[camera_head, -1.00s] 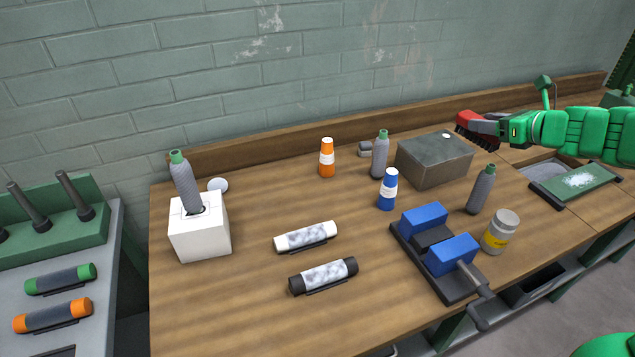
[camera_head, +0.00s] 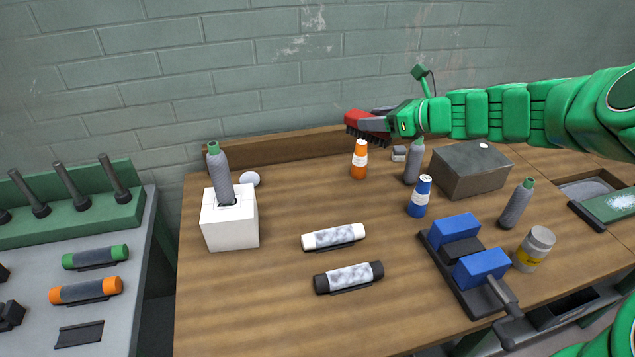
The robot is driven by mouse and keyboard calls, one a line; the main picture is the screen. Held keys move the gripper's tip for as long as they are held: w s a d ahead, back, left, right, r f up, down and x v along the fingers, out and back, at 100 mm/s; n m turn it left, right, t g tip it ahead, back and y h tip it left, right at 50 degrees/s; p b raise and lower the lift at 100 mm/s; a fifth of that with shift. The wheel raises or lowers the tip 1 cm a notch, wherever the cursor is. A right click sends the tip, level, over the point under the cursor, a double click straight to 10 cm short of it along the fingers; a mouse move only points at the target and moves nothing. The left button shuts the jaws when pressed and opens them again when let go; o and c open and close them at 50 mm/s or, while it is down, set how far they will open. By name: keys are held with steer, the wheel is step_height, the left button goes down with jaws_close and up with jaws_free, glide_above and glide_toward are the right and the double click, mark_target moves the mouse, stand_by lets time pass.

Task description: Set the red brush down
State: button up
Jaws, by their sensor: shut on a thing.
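The red brush (camera_head: 366,126) has a red back and dark bristles that point down. My gripper (camera_head: 388,119) comes in from the right and is shut on the brush. It holds the brush in the air near the back of the wooden table (camera_head: 278,290), in front of the wall. In the picture the brush shows just above the orange bottle (camera_head: 359,160); the exact height cannot be told. The gripper's fingers partly cover the end of the brush.
A grey metal box (camera_head: 472,174), grey bottles and a blue bottle (camera_head: 420,197) stand right of centre. A blue vise (camera_head: 465,255) is at front right. A white box (camera_head: 230,222) holding a bottle stands left. The table between is mostly clear, with white and black cylinders.

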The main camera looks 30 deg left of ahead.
steer(key=s+a+n+g, duration=0.2)
steer(key=s+a, duration=0.4)
steer(key=a, duration=0.2)
step_height(320, 180, down, 11)
steer(key=shift+w+a+f, duration=1.35)
steer(key=shift+w+f, duration=0.2)
steer(key=shift+w, duration=0.25)
steer(key=shift+w+a+f, duration=1.4)
steer(key=shift+w+f, duration=0.2)
steer(key=shift+w, duration=0.15)
steer(key=shift+w+a+f, duration=1.35)
steer(key=shift+w+f, duration=0.2)
steer(key=shift+w, duration=0.25)
steer(key=shift+w+a+f, duration=0.1)
steer(key=shift+a+f, duration=0.05)
steer(key=shift+f, duration=1.65)
steer(key=shift+f, duration=0.1)
steer(key=o, duration=1.1)
steer(key=shift+c, duration=0.2)
